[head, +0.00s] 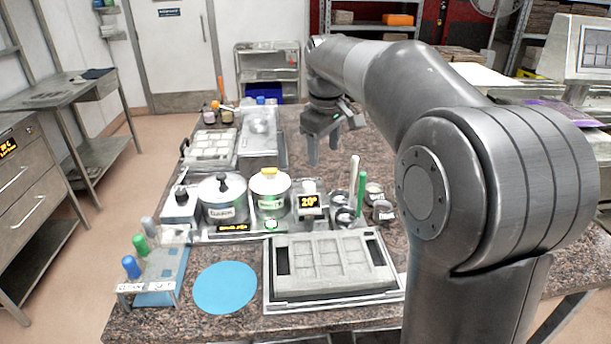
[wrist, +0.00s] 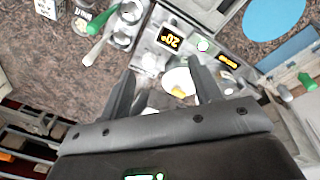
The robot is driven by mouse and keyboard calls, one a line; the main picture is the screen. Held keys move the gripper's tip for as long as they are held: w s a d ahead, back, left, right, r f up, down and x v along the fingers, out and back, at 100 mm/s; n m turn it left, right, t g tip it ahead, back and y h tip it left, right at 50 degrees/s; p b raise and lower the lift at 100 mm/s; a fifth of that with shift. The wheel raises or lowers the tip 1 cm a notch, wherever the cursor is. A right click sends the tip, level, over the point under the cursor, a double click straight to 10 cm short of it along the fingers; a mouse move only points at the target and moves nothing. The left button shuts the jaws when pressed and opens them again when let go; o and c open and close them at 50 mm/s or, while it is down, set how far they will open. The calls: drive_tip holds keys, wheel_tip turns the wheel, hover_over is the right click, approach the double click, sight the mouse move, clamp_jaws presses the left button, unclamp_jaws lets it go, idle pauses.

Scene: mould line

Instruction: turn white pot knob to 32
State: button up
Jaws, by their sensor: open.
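The white pot (head: 268,203) with a yellow lid knob (head: 269,172) stands on the metal heater unit in the middle of the table. In front of it is a small green-lit round part (head: 271,225); I cannot tell whether it is a dial or a lamp. Right of the pot a small display (head: 308,203) reads 20°. My gripper (head: 322,152) is open and empty, pointing down above and behind the pots. In the wrist view, the white pot (wrist: 177,78) and its yellow knob (wrist: 180,92) show between the open fingers (wrist: 162,70), apart from them.
A grey metal pot (head: 222,212) with a black knob stands left of the white pot. White and green upright tools (head: 361,192) stand in cups at the right. A mould tray (head: 330,298), blue disc (head: 225,287) and bottle rack (head: 181,284) are in front.

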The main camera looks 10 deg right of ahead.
sight(309, 184)
drive_tip(key=w+a+f+n+g, duration=0.1)
drive_tip(key=w+f+n, duration=0.1)
drive_tip(key=w+f, duration=0.35)
drive_tip(key=w+a+f+n+g, duration=0.1)
drive_tip(key=w+f+n, duration=0.15)
drive_tip(key=w, duration=0.65)
drive_tip(key=f, duration=1.1)
drive_tip(key=shift+s+d, duration=0.1)
drive_tip(key=shift+d, duration=0.1)
drive_tip(key=shift+c, duration=0.5)
drive_tip(key=c, duration=0.9)
